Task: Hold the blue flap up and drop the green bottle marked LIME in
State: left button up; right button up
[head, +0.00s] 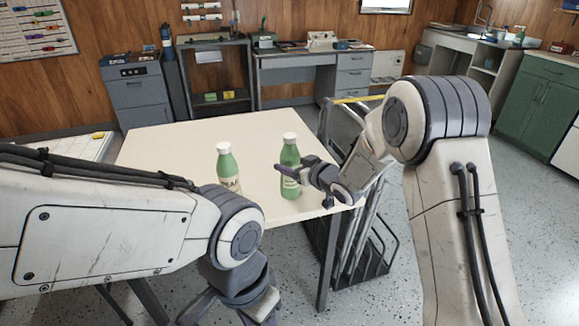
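Two green bottles with white caps are upright at the table's near side. The left bottle (225,163) has a pale label, partly hidden by my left arm; its end looks like "AR". The right bottle (290,153) has its label mostly hidden by my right gripper (288,171). One purple finger crosses in front of this bottle; the other is hidden, so I cannot tell whether they grip it. My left gripper (228,308) hangs low at the bottom edge, its fingers spread and tips cut off. No blue flap is in view.
The cream table (170,142) is otherwise clear. A dark metal rack (375,245) with a yellow top bar stands against its right side. A grey desk (300,68), shelf and cabinets line the back wall. Open speckled floor lies at the right.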

aim_at(294, 150)
pick_arm(q)
jog(key=shift+r, duration=0.15)
pick_arm(e)
jog(key=shift+r, duration=0.15)
notch_tip(294, 150, up, 5)
jog(key=p, duration=0.4)
pick_arm(q)
notch_tip(294, 150, up, 4)
jog(key=shift+f, duration=0.1)
